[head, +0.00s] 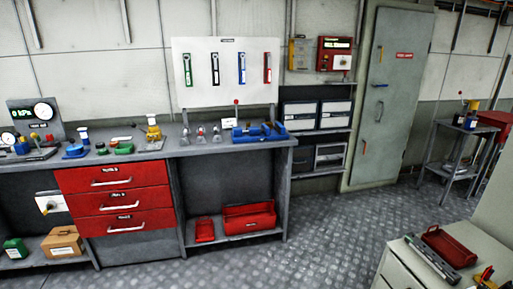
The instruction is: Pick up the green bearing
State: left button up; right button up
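A workbench (215,147) runs along the back wall at the left. Low green parts (123,148) lie on its top, left of a yellow and white device (153,133). One of them may be the green bearing, but they are too small to tell. A low blue part (74,152) lies to their left. Neither of my grippers is in view.
A blue vise (258,133) sits on the bench's right end. Red drawers (117,199) are under the bench. A grey cabinet (477,246) with a red tray (449,246) stands at the front right. The metal floor (300,250) between is clear.

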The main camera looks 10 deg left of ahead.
aim_at(104, 152)
jog(key=u, duration=0.4)
jog(key=i, duration=2.35)
jog(key=u, duration=0.65)
